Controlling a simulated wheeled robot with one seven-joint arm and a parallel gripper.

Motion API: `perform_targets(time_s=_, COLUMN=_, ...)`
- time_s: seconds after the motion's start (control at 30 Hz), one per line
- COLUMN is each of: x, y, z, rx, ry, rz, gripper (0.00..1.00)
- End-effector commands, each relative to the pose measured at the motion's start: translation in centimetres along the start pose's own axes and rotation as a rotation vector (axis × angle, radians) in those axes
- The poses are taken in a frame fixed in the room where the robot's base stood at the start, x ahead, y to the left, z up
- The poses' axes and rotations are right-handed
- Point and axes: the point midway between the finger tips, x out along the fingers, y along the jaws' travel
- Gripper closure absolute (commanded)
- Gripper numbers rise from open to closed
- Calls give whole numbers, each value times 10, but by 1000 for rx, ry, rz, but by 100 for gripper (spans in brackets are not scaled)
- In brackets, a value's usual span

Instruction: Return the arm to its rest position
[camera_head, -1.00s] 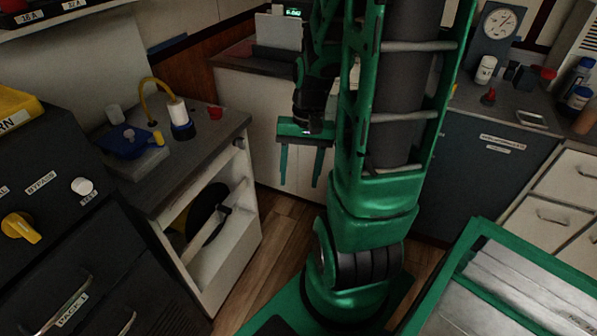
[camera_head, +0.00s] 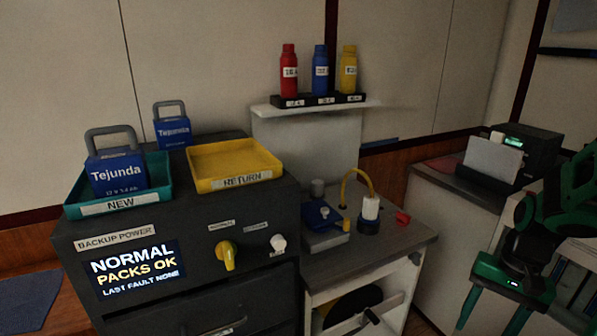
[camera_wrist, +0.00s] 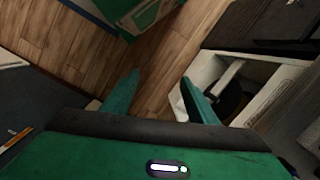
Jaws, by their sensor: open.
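My gripper (camera_head: 492,310) hangs at the lower right in the head view, with its green fingers pointing down and apart. It is open, and nothing shows between the fingers. The wrist view also shows the open gripper (camera_wrist: 160,95), with wooden floor and a white open cabinet beyond the fingertips. My green arm is cut off by the right edge of the head view. The gripper touches nothing that I can see.
A dark cabinet with a lit screen (camera_head: 138,268) bears a teal tray (camera_head: 120,206) and a yellow tray (camera_head: 240,180). A counter (camera_head: 385,250) stands right of it. Three bottles sit on a shelf (camera_head: 370,104). A printer (camera_head: 527,147) stands farther right.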

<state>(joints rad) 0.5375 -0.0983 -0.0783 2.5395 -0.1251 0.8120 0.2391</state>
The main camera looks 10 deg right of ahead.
Motion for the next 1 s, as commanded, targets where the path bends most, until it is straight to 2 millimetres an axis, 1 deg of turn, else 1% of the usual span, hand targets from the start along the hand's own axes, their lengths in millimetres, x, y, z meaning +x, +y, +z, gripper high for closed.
perform_targets(time_s=0.17, x=-29, y=8, z=18, rx=-73, ry=54, rz=42, gripper=47)
perform_targets(time_s=0.3, x=-52, y=19, z=38, rx=-134, ry=89, rz=68, gripper=47)
perform_targets(time_s=0.43, x=-67, y=28, z=54, rx=-178, ry=110, rz=75, gripper=47)
perform_targets(time_s=0.63, x=-76, y=35, z=67, rx=-211, ry=120, rz=75, gripper=47)
perform_targets(time_s=1.0, x=-77, y=36, z=68, rx=-213, ry=120, rz=76, gripper=47)
